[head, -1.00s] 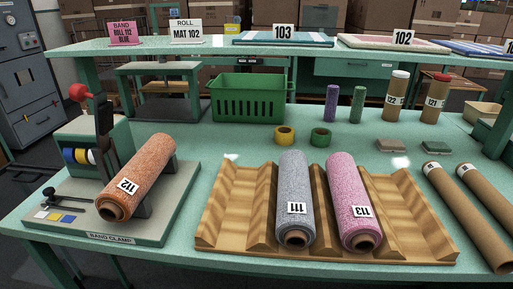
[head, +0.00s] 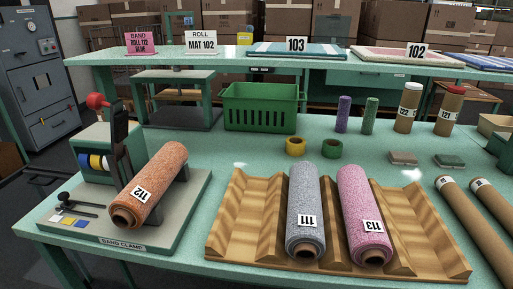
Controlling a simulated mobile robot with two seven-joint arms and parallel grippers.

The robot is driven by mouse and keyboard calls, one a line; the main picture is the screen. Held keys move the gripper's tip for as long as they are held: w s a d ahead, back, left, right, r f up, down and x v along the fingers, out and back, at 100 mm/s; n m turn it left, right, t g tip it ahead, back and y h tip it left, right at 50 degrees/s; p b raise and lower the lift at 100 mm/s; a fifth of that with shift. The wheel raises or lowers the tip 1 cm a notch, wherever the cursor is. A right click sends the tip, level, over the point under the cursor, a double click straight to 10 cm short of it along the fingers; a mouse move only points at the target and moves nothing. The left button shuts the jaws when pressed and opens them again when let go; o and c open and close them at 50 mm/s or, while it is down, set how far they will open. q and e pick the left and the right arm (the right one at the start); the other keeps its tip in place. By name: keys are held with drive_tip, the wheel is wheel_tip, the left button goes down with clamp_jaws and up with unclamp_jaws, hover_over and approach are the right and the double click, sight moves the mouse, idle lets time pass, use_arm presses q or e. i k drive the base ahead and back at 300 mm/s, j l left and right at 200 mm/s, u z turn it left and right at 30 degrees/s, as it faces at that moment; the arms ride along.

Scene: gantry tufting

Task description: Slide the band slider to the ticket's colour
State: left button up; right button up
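The band clamp (head: 193,208) stands at the left of the bench, with its red-knobbed lever (head: 97,101) upright. The band slider (head: 64,198) is a black knob on a thin rod at the clamp's front left. Below it are white (head: 57,217), yellow (head: 68,221) and blue (head: 80,224) swatches. The knob sits at the left end, by the white swatch. The pink ticket (head: 141,42) on the back shelf reads "BAND ROLL 112 BLUE". Orange roll 112 (head: 158,178) lies in the clamp. Neither gripper is in view.
A wooden cradle (head: 253,225) holds grey roll 111 (head: 305,225) and pink roll 113 (head: 361,210) right of the clamp. White, yellow and blue band spools (head: 94,161) sit on the clamp. A green basket (head: 262,107) stands behind.

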sight(63, 197)
drive_tip(key=k+u, duration=0.1)
drive_tip(key=u, duration=1.25)
